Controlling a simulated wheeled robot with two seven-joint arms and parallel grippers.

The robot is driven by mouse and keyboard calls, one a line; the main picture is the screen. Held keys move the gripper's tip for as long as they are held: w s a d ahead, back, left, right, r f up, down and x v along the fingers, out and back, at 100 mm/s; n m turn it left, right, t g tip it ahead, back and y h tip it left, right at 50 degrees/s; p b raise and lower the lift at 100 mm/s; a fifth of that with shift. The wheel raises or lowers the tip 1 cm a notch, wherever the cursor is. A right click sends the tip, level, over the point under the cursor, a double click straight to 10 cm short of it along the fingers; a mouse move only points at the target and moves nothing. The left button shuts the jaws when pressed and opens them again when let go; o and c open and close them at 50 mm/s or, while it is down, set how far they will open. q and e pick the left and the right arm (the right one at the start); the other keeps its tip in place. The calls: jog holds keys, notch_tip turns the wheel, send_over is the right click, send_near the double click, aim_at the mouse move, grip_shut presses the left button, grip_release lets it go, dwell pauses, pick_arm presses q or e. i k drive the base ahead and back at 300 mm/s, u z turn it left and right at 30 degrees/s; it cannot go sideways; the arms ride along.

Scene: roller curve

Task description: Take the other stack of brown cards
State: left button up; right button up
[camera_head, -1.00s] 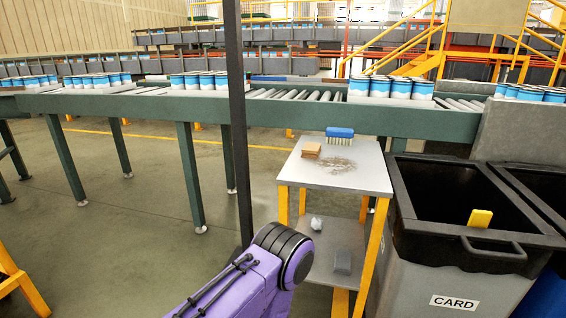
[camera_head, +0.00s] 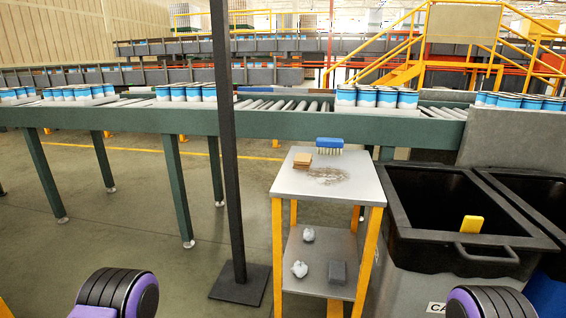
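A small stack of brown cards (camera_head: 302,160) lies on the grey top of a small table (camera_head: 348,189) with yellow legs, near its back left corner. It sits beside a blue brush (camera_head: 329,144) with pale bristles. No other stack of brown cards shows. Purple and black parts of my two arms show at the bottom edge, one at the left and one at the right. Both grippers are out of the picture.
A black post on a flat base (camera_head: 240,284) stands left of the table. Debris (camera_head: 328,176) lies on the tabletop. Crumpled white pieces and a grey block (camera_head: 337,272) lie on the lower shelf. A bin (camera_head: 407,232) labelled for card stands right. A roller conveyor (camera_head: 270,122) carrying cans runs behind.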

aim_at(302, 161)
jog(key=u, duration=0.45)
jog(key=k, duration=0.55)
jog(key=u, duration=0.75)
jog(key=i, duration=0.65)
jog(key=z, duration=0.45)
jog(key=i, duration=0.85)
jog(key=z, duration=0.8)
